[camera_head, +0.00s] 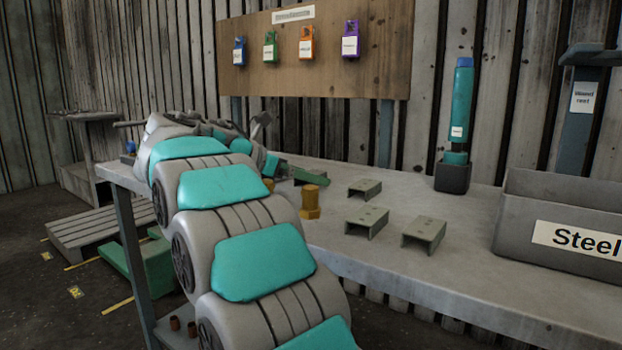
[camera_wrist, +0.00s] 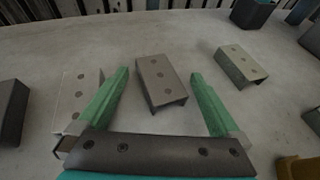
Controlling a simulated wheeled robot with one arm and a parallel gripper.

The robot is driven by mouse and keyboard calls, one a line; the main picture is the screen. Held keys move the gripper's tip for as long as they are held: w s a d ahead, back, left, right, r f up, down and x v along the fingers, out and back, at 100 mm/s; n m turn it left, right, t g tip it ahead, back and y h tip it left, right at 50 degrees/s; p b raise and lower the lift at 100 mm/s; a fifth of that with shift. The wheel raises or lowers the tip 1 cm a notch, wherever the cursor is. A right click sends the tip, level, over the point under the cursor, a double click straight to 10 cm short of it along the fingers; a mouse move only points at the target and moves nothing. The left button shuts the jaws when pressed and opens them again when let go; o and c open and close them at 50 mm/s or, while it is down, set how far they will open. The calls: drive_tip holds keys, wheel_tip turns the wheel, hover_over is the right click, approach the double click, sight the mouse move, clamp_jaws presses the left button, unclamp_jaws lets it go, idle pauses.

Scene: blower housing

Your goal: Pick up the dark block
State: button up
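Several channel-shaped metal blocks with holes lie on the bench. In the wrist view, a brownish-grey block (camera_wrist: 160,80) is in the middle, a paler one (camera_wrist: 240,66) is to the right, and a light one (camera_wrist: 78,98) is partly behind the left finger. The darkest block (camera_wrist: 12,110) is at the left edge, cut off by the frame. My gripper (camera_wrist: 158,74) is open, its green fingers spread either side of the middle block in the picture; contact is not visible. In the head view, my arm hides most of my gripper and the blocks near it.
Three grey channel blocks (camera_head: 424,234) and a brass bolt (camera_head: 310,202) stand on the bench (camera_head: 470,262). A teal cylinder (camera_head: 462,105) stands in a dark base (camera_head: 453,177) at the back. A grey "Steel" bin (camera_head: 520,205) is at the right. Colored tags hang on a board (camera_head: 385,75).

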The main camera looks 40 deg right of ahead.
clamp_jaws()
idle(0.7)
